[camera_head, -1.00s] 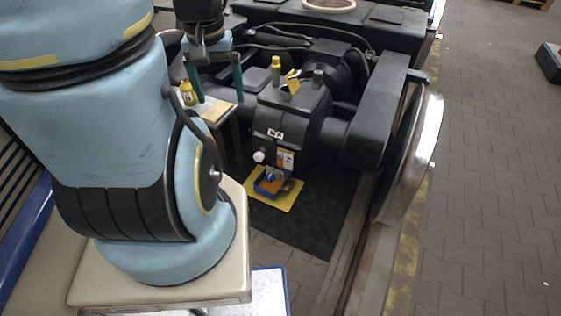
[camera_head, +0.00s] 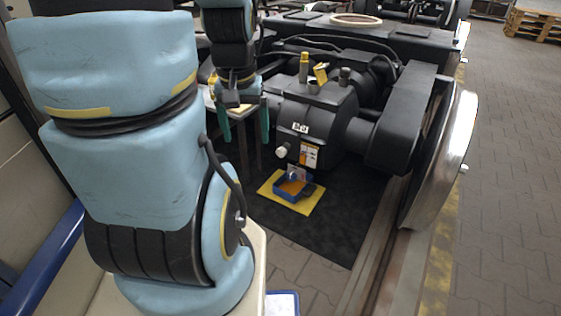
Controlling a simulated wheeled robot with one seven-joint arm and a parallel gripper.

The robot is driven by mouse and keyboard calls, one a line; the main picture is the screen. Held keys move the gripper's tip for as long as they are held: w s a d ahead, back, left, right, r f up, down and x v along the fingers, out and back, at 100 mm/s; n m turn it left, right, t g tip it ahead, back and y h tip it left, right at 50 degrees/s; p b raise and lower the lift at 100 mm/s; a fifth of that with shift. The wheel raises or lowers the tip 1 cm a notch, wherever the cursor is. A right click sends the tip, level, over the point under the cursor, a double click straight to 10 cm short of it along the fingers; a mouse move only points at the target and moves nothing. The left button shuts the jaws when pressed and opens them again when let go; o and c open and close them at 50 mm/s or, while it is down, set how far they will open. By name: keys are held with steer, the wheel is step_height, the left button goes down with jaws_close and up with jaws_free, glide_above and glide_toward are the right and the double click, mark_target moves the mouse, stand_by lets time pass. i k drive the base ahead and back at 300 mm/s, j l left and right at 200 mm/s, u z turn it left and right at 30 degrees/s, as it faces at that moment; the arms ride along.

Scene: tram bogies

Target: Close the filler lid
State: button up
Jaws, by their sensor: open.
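The yellow filler lid (camera_head: 320,73) stands tilted up on top of the dark gearbox housing (camera_head: 300,118). It is raised beside a short grey filler neck (camera_head: 313,87), so the filler looks open. My gripper (camera_head: 246,137) hangs pointing down to the left of the housing, with its two green fingers spread and nothing seen between them. It is apart from the lid in the picture.
A yellow-topped post (camera_head: 303,67) and a grey cap (camera_head: 345,76) stand close to the lid. A blue bin (camera_head: 293,188) sits on a yellow mat (camera_head: 311,205) below. A large wheel (camera_head: 445,160) is at right.

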mark_target(319, 71)
steer(key=i+l+u, duration=0.15)
steer(key=i+u, duration=0.2)
steer(key=i, duration=0.6)
